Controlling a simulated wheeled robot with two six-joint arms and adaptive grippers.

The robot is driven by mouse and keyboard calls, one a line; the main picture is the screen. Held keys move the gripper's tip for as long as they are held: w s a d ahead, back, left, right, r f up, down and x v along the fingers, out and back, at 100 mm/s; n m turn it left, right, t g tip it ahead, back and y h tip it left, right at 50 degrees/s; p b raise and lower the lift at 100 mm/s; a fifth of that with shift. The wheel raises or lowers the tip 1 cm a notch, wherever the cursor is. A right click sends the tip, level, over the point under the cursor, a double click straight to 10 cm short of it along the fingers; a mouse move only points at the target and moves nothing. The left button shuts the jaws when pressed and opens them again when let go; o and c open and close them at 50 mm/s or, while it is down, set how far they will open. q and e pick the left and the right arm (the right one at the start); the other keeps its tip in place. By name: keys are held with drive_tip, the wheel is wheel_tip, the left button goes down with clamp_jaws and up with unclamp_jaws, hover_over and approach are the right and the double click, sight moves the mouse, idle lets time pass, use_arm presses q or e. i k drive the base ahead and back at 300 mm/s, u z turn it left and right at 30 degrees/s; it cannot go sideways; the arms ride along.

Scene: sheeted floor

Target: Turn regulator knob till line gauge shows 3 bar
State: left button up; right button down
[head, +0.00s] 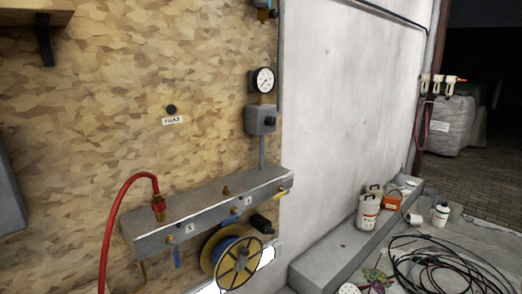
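A round gauge (263,80) with a white dial and black rim is on the chipboard wall, near its right edge. Its needle and numbers are too small to read. Just below it is a grey box (256,119) with a small dark knob (270,121) on its right side; I cannot tell for sure that this is the regulator. Another dark round knob (171,109) is on the board to the left, above a small white label (173,120) that I cannot read clearly. Neither of my grippers is in view.
A grey manifold ledge (205,209) with valves and a red hose (113,213) juts out below the box. A yellow-and-blue reel (234,262) hangs under it. On the right are a low concrete step (345,240), a white canister (368,212) and coiled black cable (440,262).

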sight(269, 121)
drive_tip(key=u, duration=0.45)
drive_tip(key=i, duration=1.2)
drive_tip(key=z, duration=0.35)
